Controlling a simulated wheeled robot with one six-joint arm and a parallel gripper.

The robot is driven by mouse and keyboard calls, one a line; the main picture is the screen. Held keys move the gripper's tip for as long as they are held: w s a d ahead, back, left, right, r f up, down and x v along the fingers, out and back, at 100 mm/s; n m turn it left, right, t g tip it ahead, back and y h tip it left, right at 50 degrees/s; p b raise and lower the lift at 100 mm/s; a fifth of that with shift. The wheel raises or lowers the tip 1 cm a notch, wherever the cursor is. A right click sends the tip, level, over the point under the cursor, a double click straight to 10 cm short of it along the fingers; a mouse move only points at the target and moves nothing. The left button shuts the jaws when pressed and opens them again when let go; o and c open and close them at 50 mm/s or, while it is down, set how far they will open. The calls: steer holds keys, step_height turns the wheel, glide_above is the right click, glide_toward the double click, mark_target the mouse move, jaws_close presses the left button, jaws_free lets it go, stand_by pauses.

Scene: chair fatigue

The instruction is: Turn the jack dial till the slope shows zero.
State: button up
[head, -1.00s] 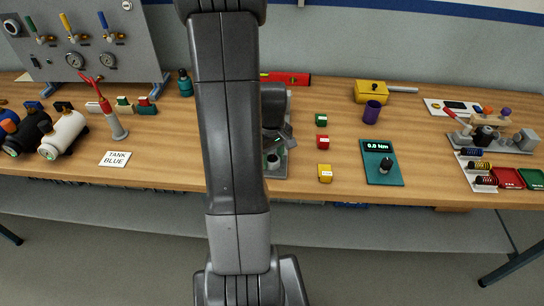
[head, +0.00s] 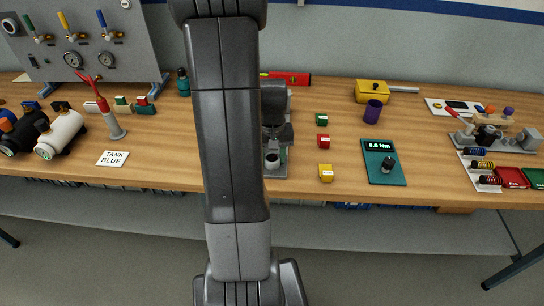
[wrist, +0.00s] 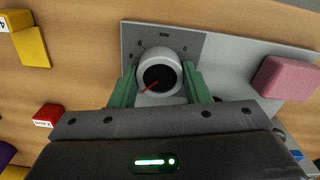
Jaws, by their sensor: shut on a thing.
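The jack dial (wrist: 160,72) is a round grey knob with a black face and a red pointer, seen in the wrist view. It sits on a grey metal plate (wrist: 245,62). The pointer slants toward the lower left. My gripper (wrist: 161,86) has its green fingers on both sides of the dial and is shut on it. In the head view the dial (head: 272,160) shows at the front of the plate, partly behind my arm. I see no readable slope display in either view.
A pink block (wrist: 286,78) lies on the plate to the right of the dial. Yellow (head: 325,170), red (head: 323,141) and green (head: 321,119) blocks stand right of the plate. A teal torque tester (head: 384,168) reads 0.0 Nm. A red level (head: 290,78) lies behind.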

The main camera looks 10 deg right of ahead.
mark_target(272, 157)
stand_by(0.4)
steer(key=o, duration=1)
step_height(272, 157, up, 14)
steer(key=shift+b, duration=0.3)
steer(key=shift+f, duration=0.15)
step_height(272, 157, down, 14)
steer(key=shift+r+p, duration=0.1)
steer(key=shift+p, duration=0.2)
